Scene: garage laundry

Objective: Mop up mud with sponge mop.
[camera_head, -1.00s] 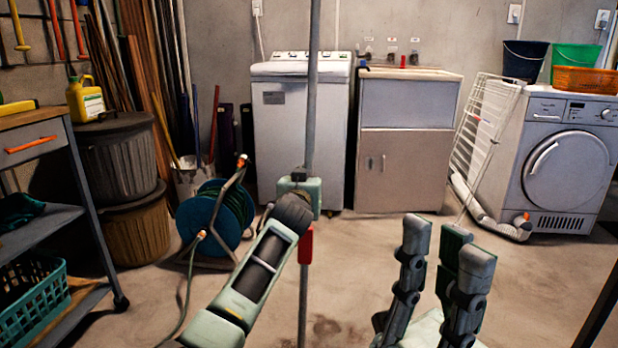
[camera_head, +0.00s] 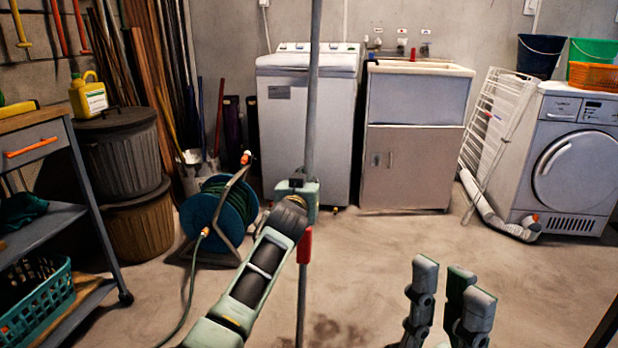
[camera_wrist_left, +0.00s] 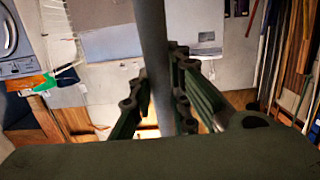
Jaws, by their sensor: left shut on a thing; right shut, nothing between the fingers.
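The sponge mop (camera_head: 312,120) shows as a grey upright pole with a red part below my left gripper. My left gripper (camera_head: 298,195) is shut around the pole. In the left wrist view the pole (camera_wrist_left: 153,60) runs between the two fingers (camera_wrist_left: 160,100). The mop's sponge end is below the head view's bottom edge and cannot be seen. A dark brown mud patch (camera_head: 326,330) lies on the concrete floor beside the pole, at the bottom of the head view. My right gripper (camera_head: 446,300) is at the lower right, shut and empty, apart from the mop.
A hose reel (camera_head: 222,212) with its hose stands left of my left arm. A shelf cart (camera_head: 60,215) with a teal basket (camera_head: 38,305) is at far left. A washer (camera_head: 305,120), sink cabinet (camera_head: 410,165) and dryer (camera_head: 570,165) line the back. The middle floor is clear.

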